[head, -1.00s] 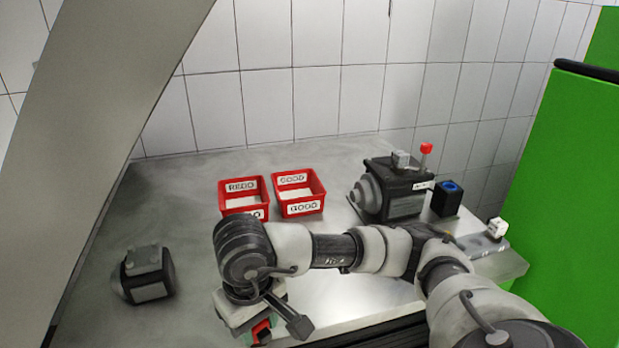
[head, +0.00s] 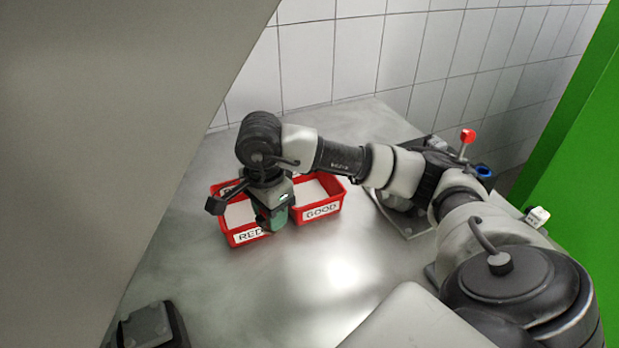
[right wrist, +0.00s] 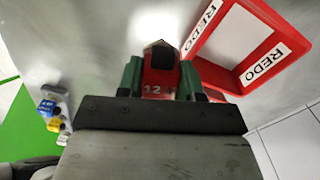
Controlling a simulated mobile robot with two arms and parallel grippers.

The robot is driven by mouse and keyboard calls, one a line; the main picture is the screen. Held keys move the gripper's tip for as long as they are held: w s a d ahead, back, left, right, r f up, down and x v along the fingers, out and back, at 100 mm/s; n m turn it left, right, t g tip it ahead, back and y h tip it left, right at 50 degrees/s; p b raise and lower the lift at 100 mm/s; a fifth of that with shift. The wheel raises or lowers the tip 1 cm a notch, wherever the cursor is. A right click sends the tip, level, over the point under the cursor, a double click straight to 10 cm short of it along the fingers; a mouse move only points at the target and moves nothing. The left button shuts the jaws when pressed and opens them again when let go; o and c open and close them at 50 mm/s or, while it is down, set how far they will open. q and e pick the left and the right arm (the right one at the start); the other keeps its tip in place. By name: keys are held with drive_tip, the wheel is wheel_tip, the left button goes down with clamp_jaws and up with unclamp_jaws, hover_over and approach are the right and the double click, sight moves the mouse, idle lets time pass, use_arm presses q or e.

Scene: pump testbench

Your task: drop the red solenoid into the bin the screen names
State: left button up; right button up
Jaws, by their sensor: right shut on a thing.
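The red solenoid (right wrist: 160,78), marked 12, sits between the green fingers of my right gripper (right wrist: 160,82) in the right wrist view. My right gripper (head: 274,217) is shut on it. In the head view the gripper hangs around the inner edges of the two red bins, and the solenoid is hidden. The bin labelled REDO (head: 247,236) is on the left, partly covered by the gripper. The bin labelled GOOD (head: 320,211) is on the right. The REDO bin also shows in the right wrist view (right wrist: 266,63), to the right of the solenoid. No screen is in view. My left gripper is out of view.
A machine with a red knob (head: 467,136) stands behind my right arm. A dark block (head: 150,326) lies at the lower left. The metal table in front of the bins is clear.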

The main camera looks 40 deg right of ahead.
drive_tip(key=w+d+r+m+p, duration=0.35)
drive_tip(key=d+m, duration=0.55)
drive_tip(key=m, duration=0.8)
drive_tip(key=w+d+r+m+p, duration=0.35)
drive_tip(key=d+m, duration=0.55)
drive_tip(key=m, duration=0.8)
wheel_tip(320, 180, down, 6)
drive_tip(key=b, duration=0.5)
drive_tip(key=shift+w+f, duration=0.15)
drive_tip(key=shift+d, duration=0.1)
drive_tip(key=o, duration=1.1)
